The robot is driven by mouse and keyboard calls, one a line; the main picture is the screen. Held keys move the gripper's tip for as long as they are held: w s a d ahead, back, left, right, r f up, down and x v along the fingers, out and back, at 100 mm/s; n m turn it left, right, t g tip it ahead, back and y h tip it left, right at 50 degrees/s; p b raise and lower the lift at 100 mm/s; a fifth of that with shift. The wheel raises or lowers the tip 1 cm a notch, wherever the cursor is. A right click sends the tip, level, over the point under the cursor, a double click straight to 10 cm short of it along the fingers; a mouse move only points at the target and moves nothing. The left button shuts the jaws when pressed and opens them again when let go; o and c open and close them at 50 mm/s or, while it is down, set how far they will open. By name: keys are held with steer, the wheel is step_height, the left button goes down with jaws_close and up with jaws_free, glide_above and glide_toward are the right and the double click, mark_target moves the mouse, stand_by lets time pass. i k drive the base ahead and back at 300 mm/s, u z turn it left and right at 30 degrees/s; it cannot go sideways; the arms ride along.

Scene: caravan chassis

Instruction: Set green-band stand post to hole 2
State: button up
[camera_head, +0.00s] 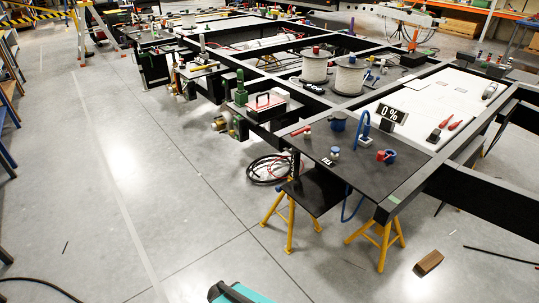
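Two yellow stands support the near end of the black chassis. One yellow stand (290,217) is on the left, under a dark plate. The other yellow stand (381,240) is on the right, under the near corner of the frame. A small green mark (393,199) shows on the beam above the right stand. I cannot make out a green band or numbered holes on either post at this size. The upper part of each post is partly hidden by the chassis. My gripper is not in view.
The black chassis frame (430,182) runs from the near right to the back left, loaded with parts and tools. A brown block (428,262) lies on the floor to the right. A coiled cable (268,170) lies under the frame. The grey floor (130,200) on the left is mostly clear.

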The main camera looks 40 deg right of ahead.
mark_target(295, 156)
steer(key=z, duration=0.65)
steer(key=k, duration=0.15)
steer(key=u, duration=2)
steer(key=k, duration=0.95)
steer(key=z, duration=0.6)
steer(key=k, duration=0.45)
steer(key=z, duration=0.4)
steer(key=i, duration=1.7)
steer(key=u, duration=0.25)
